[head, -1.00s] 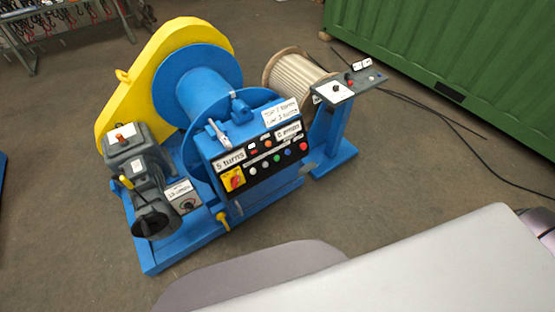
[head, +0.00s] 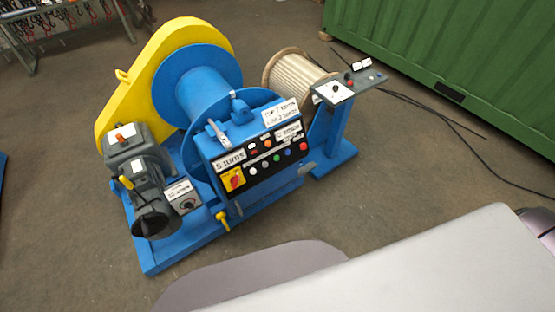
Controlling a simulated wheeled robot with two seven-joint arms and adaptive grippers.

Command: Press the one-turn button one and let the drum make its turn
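I cannot tell which is the one-turn button. A "5 turns" plate (head: 229,161) sits at the panel's left, above a red switch on yellow (head: 236,180). A light metal lever (head: 217,131) and a blue block (head: 240,112) show by the near flange. Neither gripper is in view.
A grey motor (head: 135,160) is at the winch's left. A pale spool (head: 294,78) and a blue pedestal with a small control box (head: 336,91) stand at the right. A green container (head: 470,60) and black cables lie beyond.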

